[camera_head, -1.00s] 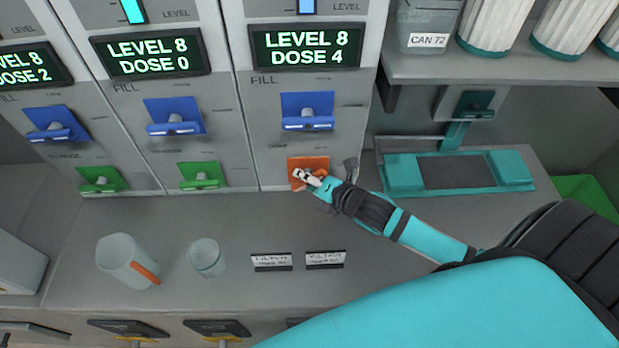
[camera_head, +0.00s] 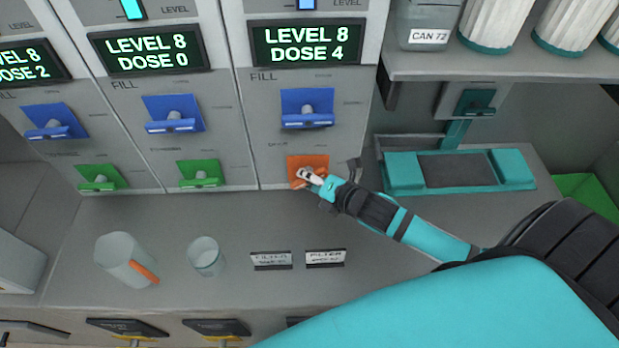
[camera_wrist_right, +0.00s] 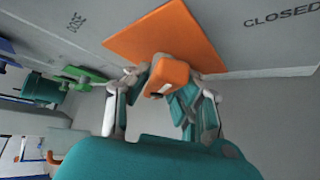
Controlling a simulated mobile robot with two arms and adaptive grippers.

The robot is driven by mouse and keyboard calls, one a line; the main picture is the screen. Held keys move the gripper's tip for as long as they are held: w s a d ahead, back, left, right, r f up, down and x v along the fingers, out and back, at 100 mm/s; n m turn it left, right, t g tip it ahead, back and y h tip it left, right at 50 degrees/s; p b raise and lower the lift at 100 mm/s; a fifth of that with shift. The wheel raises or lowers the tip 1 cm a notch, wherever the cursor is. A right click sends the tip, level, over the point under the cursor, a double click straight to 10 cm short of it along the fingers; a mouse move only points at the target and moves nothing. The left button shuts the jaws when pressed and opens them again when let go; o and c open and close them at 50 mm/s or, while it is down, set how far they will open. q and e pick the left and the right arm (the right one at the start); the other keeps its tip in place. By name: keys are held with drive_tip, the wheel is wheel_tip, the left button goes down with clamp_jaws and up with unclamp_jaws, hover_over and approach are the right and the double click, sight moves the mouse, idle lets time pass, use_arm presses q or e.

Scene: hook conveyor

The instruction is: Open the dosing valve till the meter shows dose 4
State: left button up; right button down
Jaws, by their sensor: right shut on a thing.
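The dosing valve (camera_head: 318,163) is an orange plate with an orange handle, low on the rightmost dispenser panel. In the right wrist view the orange handle (camera_wrist_right: 166,76) stands out from its plate, between the fingers of my right gripper (camera_wrist_right: 158,92). The word CLOSED is printed on the panel to the right of the plate in that view. In the head view my right gripper (camera_head: 309,177) is shut on the handle. The meter (camera_head: 306,43) above reads LEVEL 8, DOSE 4. My left gripper is not in view.
Blue fill valves (camera_head: 306,108) and green dosing valves (camera_head: 200,174) sit on the panels. A cup with an orange handle (camera_head: 125,259) and a clear beaker (camera_head: 206,257) stand on the counter. A teal-framed scale-like platform (camera_head: 405,174) lies right, below a shelf (camera_head: 500,66).

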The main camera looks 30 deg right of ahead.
drive_tip(key=m+t+y+b, duration=0.1)
drive_tip(key=b, duration=0.1)
drive_tip(key=m+t+b, duration=0.1)
drive_tip(key=b, duration=0.1)
drive_tip(key=shift+f+y, duration=0.3)
drive_tip(key=shift+y, duration=0.1)
drive_tip(key=shift+r+m+t+y+b, duration=0.2)
drive_tip(key=shift+m+t+y+b, duration=0.3)
drive_tip(key=shift+m+t+b, duration=0.6)
drive_tip(key=shift+r, duration=0.1)
drive_tip(key=c, duration=1.2)
unclamp_jaws()
drive_tip(key=shift+o, duration=0.2)
drive_tip(key=shift+s+d, duration=0.1)
drive_tip(key=shift+s, duration=0.1)
drive_tip(key=v, duration=1.1)
drive_tip(key=shift+s+d, duration=0.15)
drive_tip(key=shift+s, duration=0.15)
